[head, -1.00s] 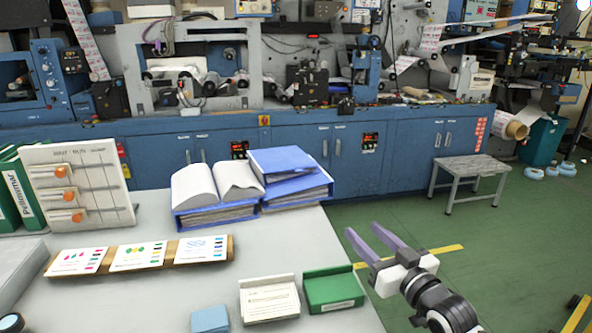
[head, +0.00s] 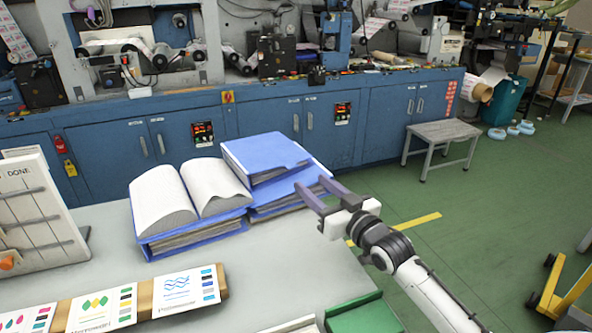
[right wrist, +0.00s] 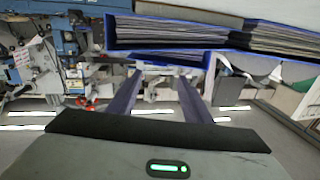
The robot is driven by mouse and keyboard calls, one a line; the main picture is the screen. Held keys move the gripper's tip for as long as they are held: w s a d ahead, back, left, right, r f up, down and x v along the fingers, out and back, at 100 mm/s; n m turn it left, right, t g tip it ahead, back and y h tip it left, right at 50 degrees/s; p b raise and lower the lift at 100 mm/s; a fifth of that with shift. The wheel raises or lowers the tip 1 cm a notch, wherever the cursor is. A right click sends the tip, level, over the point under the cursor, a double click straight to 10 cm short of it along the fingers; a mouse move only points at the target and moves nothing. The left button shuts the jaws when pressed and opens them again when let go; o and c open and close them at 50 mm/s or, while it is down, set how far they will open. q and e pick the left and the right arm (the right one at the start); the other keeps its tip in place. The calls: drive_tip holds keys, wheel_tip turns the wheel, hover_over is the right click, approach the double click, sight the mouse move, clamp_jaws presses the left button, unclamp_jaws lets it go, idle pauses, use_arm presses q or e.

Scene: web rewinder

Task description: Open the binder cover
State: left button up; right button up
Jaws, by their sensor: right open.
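A closed blue binder (head: 265,152) lies tilted on top of another blue binder (head: 288,192) at the back right of the table. To its left a blue binder lies open with two curved stacks of white pages (head: 163,198). My right gripper (head: 312,187) is open and empty, its purple fingers pointing at the right side of the binder stack. In the head view its fingertips overlap the lower binder's edge; I cannot tell if they touch. The right wrist view shows blue-edged binders with grey page blocks (right wrist: 155,33) beyond the open fingers. My left gripper is out of view.
Sample cards on a wooden strip (head: 145,307) and a green box (head: 362,316) are at the table's front. An upright board (head: 38,215) stands at the left. The table between is clear. Blue machine cabinets (head: 260,125) stand behind, a grey stool (head: 440,138) at right.

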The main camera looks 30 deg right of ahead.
drive_tip(key=w, duration=0.7)
drive_tip(key=shift+w+d, duration=0.15)
drive_tip(key=shift+w, duration=0.15)
drive_tip(key=shift+c, duration=0.2)
clamp_jaws()
